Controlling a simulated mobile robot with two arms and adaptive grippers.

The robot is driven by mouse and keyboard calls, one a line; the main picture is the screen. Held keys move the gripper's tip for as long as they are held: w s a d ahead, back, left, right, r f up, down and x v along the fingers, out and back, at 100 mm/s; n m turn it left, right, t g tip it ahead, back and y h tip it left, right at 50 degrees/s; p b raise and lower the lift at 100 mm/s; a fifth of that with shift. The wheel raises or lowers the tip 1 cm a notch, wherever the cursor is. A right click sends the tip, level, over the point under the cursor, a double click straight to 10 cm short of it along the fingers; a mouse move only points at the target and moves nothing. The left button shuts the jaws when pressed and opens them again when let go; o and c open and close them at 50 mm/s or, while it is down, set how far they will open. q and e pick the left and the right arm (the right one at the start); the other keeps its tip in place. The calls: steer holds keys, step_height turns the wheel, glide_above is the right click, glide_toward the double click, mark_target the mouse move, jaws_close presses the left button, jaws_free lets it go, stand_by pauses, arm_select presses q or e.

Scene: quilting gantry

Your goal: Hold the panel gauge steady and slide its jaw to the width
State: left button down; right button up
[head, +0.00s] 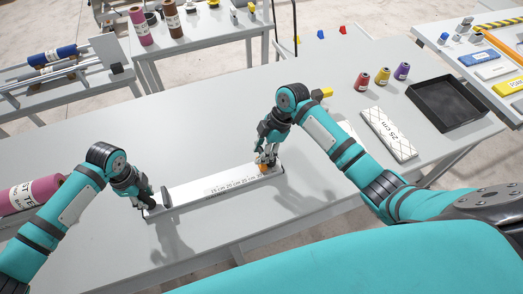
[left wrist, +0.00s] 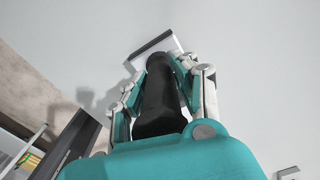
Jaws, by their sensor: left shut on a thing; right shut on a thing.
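The panel gauge (head: 215,187), a long white bar with printed "25 cm" marks, lies across the table in front of me. My left gripper (head: 147,199) is at its left end, shut on a black handle (left wrist: 160,95) that fills the space between the fingers in the left wrist view. A dark upright piece (head: 165,197) stands on the bar just right of that gripper. My right gripper (head: 266,158) is shut on an orange piece (head: 264,168) near the bar's right end, probably the jaw's grip. The fingers partly hide it.
Several thread cones (head: 382,76) stand behind. A pink roll (head: 35,193) is at the far left. The table's middle behind the gauge is clear.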

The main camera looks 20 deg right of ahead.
arm_select(q)
steer(key=shift+s+f, duration=0.25)
steer(key=shift+f, duration=0.05)
arm_select(e)
jaws_close()
steer(key=a, duration=0.9)
steer(key=shift+a, duration=0.25)
steer(key=o, duration=1.1)
jaws_free()
steer(key=shift+d, duration=0.1)
